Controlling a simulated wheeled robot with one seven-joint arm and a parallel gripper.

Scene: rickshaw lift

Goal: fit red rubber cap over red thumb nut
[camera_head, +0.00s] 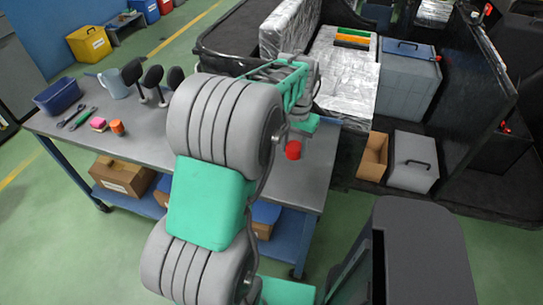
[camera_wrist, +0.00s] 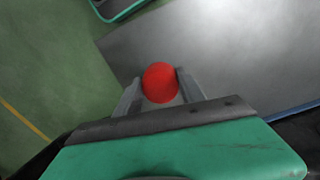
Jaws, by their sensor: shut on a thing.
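The red rubber cap (camera_wrist: 160,82) is held between the two grey fingers of my gripper (camera_wrist: 159,88) in the wrist view. It looks round from here; its opening is hidden. In the head view the red cap (camera_head: 293,149) shows just right of my arm, over the right end of the grey workbench (camera_head: 262,180). My arm hides most of the gripper there. Small red parts show on the dark vehicle, one by the grey box (camera_head: 437,59) and one on the right panel (camera_head: 505,127). I cannot tell which is the red thumb nut.
On the bench's left stand a blue bin (camera_head: 57,95), a mug (camera_head: 113,84), black-headed tools (camera_head: 153,76) and an orange item (camera_head: 117,128). An open cardboard box (camera_head: 373,157) and grey case (camera_head: 413,160) sit in the vehicle. Green floor is clear in front.

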